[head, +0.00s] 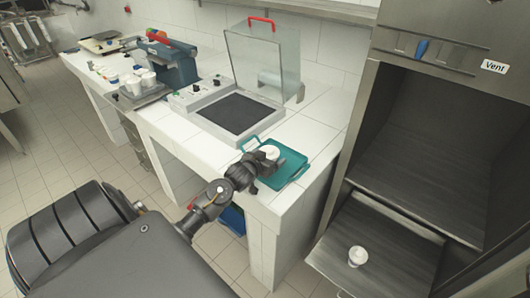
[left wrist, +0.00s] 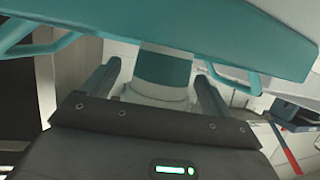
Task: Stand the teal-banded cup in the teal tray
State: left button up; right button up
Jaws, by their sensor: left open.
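The teal-banded cup (left wrist: 163,72) is between the two open fingers of my left gripper (left wrist: 157,76) in the left wrist view, which appears upside down. The teal tray (left wrist: 160,22) spans the top of that view, and its rim hides the cup's base. In the head view the teal tray (head: 291,171) lies on the white counter's near right corner. The cup's white top (head: 269,151) shows over the tray, upright, with its band hidden. My left gripper (head: 268,164) is at the cup, reaching over the tray's left side. My right gripper is out of view.
Another white cup (head: 357,258) stands on the lowered door of the steel cabinet (head: 380,241) at right. A grey machine with a raised clear lid (head: 262,62) stands behind the tray. Several white cups sit on a tray (head: 146,95) farther left. The counter (head: 320,128) is bare behind the teal tray.

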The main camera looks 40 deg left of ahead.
pick_arm(q)
jog(key=shift+s+r, duration=0.2)
jog(key=shift+s, duration=0.15)
jog(key=b+v, duration=0.1)
jog(key=v, duration=1)
jog(key=shift+s, duration=0.15)
